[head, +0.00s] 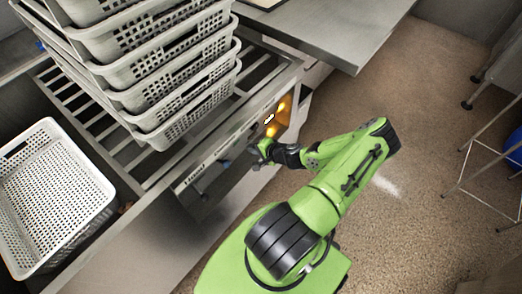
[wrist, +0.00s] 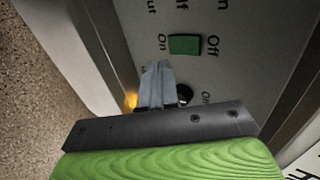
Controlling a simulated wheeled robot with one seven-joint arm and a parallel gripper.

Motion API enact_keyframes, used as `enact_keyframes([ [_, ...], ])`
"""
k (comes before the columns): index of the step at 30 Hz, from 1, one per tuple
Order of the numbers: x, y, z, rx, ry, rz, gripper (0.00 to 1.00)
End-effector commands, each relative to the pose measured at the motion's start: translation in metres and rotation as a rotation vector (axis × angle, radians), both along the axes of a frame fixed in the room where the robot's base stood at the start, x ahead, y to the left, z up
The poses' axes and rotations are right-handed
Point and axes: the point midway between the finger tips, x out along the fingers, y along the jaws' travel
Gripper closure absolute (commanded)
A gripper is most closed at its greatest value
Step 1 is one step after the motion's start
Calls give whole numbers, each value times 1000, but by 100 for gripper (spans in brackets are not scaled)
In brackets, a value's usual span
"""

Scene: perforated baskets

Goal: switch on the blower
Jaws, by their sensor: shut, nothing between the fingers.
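A grey control panel (wrist: 222,72) fills much of the wrist view. It carries a green rocker switch (wrist: 185,44) with "On" at its left and "Off" at its right. A dark round knob or switch (wrist: 184,93) sits below it, partly hidden by my fingers. My gripper (wrist: 157,66) is shut and empty, its tips just below and left of the green switch; I cannot tell if they touch the panel. In the head view my gripper (head: 256,162) is at the front panel of the slatted counter. No label reading "blower" is legible.
Stacked perforated baskets (head: 165,75) stand on the slatted counter (head: 105,125). Another white basket (head: 52,195) is at left. Orange lights (head: 270,120) glow at the panel's far end. A metal table (head: 320,25) lies beyond. The floor (head: 420,130) at right is clear near my arm.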

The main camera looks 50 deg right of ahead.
Motion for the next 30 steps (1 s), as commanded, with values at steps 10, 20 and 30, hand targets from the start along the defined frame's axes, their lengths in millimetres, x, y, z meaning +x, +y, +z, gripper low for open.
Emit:
enact_keyframes([
  [10, 52, 2, -16, -2, -1, 1, 100],
  [20, 55, 1, -16, -1, 0, 0, 100],
  [30, 59, 2, -18, 0, 0, 1, 100],
])
